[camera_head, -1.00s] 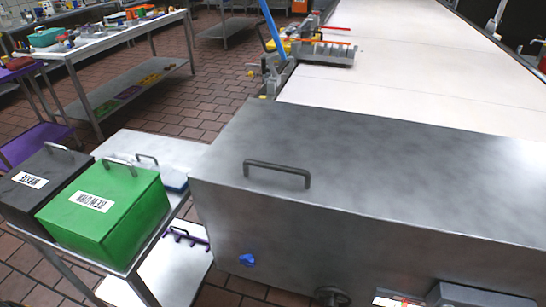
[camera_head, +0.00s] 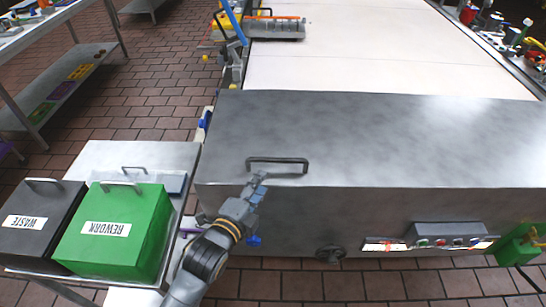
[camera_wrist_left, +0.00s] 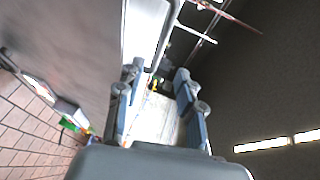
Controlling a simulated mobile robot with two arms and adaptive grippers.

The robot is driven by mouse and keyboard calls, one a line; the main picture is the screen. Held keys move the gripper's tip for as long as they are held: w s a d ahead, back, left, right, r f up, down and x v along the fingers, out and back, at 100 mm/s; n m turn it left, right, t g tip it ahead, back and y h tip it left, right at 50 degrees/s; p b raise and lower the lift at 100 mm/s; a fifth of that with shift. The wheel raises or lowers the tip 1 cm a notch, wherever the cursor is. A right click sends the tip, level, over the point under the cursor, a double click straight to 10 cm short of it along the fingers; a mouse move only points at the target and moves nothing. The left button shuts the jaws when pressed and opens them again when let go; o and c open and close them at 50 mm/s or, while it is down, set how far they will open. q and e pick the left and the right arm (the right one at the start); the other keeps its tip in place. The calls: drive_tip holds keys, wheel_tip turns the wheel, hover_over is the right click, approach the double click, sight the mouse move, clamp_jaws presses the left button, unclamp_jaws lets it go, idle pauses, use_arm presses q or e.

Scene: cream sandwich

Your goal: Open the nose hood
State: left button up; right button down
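The nose hood (camera_head: 390,130) is a long grey metal cover at the near end of the white conveyor, and it lies closed. Its dark bar handle (camera_head: 278,160) is on the top near the front left edge. My left gripper (camera_head: 258,182) is just in front of the handle's left end, hiding a little of the hood edge. In the left wrist view its two fingers (camera_wrist_left: 157,75) are apart with nothing gripped. The handle bar (camera_wrist_left: 164,40) shows just beyond and partly between the fingertips; I cannot tell whether it touches them. My right gripper is not in view.
A green REWORK box (camera_head: 112,235) and a black WASTE box (camera_head: 38,222) stand on a side table at left. A blue knob (camera_head: 254,240) and a control box (camera_head: 446,235) are on the hood's front side.

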sight(277, 162)
use_arm(q)
drive_tip(key=p+x, duration=0.1)
drive_tip(key=x, duration=0.9)
drive_tip(key=shift+w+d+p, duration=0.1)
drive_tip(key=shift+w+p, duration=0.3)
drive_tip(key=shift+w+d+f, duration=0.15)
drive_tip(key=shift+w+d, duration=0.05)
drive_tip(key=shift+w, duration=0.25)
drive_tip(key=shift+c, duration=0.4)
clamp_jaws()
